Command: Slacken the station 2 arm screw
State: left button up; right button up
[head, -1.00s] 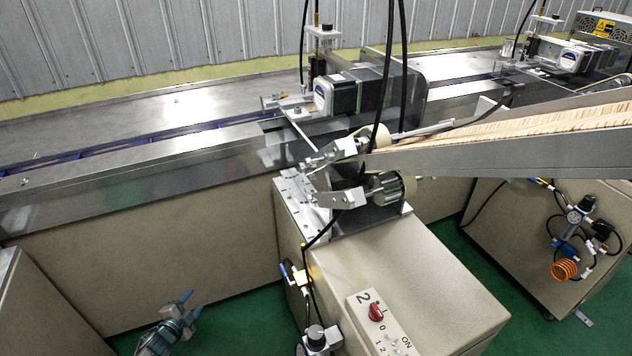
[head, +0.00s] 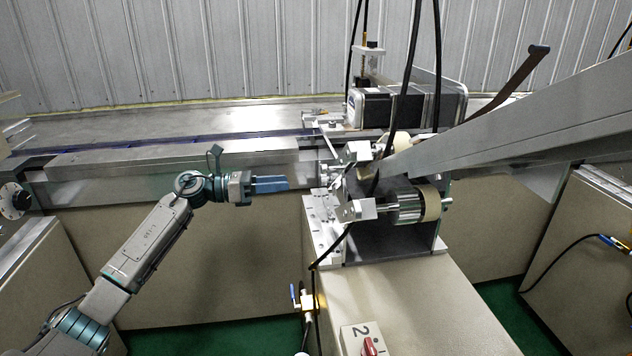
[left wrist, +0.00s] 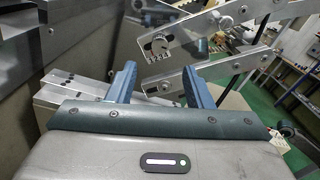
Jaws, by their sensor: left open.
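Station 2 is a beige cabinet (head: 400,300) with a "2" on its panel. Two silver arm plates with rollers stand on it, the upper plate (head: 357,152) and the lower plate (head: 358,210). In the left wrist view a round knurled screw (left wrist: 160,45) sits on the upper plate, beside engraved scale marks. My left gripper (head: 272,184) points right at the arms, a short gap away, with nothing in it. In the left wrist view its two blue fingers (left wrist: 160,68) are apart, with the screw beyond and between them. My right gripper is not in view.
A sloping metal chute (head: 520,130) comes in from the right above the station. Black cables (head: 404,95) hang in front of the motor (head: 375,108). The long conveyor bed (head: 180,165) runs behind my left arm. Air fittings (head: 304,300) stick out at the cabinet's left side.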

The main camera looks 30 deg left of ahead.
aim_at(321, 179)
pick_arm(q)
jog(key=p+x, duration=0.2)
jog(key=x, duration=0.7)
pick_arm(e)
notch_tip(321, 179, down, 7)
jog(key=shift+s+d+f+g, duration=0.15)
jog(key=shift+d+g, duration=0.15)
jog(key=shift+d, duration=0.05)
pick_arm(q)
jog(key=shift+a, duration=0.1)
jog(key=c, duration=1)
